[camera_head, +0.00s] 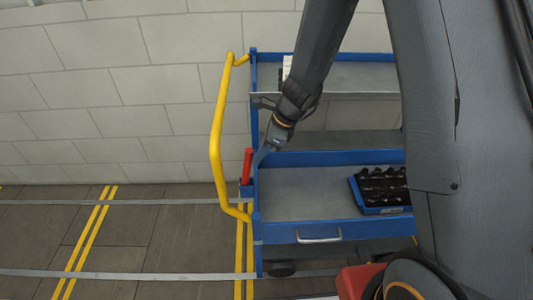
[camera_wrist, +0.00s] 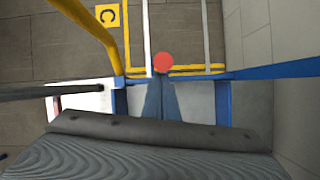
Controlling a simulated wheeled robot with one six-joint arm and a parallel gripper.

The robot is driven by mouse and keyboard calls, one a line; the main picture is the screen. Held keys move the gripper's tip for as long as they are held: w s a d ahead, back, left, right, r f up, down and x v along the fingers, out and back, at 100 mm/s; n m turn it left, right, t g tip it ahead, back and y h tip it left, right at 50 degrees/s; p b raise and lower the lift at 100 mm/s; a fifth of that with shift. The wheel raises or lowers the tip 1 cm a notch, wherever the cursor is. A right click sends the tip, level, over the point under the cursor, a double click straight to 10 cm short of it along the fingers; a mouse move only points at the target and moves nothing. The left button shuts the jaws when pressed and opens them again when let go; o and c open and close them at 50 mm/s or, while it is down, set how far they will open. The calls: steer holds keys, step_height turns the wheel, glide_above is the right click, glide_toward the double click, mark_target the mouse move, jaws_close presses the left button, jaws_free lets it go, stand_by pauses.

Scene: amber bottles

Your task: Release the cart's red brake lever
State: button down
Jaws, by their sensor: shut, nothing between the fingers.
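The red brake lever (camera_head: 247,162) stands upright in a blue bracket (camera_head: 246,190) on the left end of the blue cart (camera_head: 300,218). In the wrist view the lever (camera_wrist: 163,62) shows end-on as a red disc. My gripper (camera_head: 260,158) is just right of the lever, by the cart's left corner post. In the wrist view my gripper (camera_wrist: 162,80) is shut, with its fingertips pointing at the lever and nothing between them. I cannot tell whether the fingertips touch the lever.
A yellow handle (camera_head: 216,150) bows out from the cart's left end, close to the lever. A blue tray of dark bottles (camera_head: 382,190) sits on the cart's lower deck. A pale block wall (camera_head: 110,90) stands behind. The floor (camera_head: 140,235) left of the cart is clear.

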steer(key=a+p, duration=0.1)
steer(key=a, duration=1)
steer(key=shift+w+p, duration=0.2)
steer(key=shift+p, duration=0.1)
steer(key=shift+a, duration=0.1)
steer(key=v, duration=0.7)
steer(key=shift+r+b, duration=0.4)
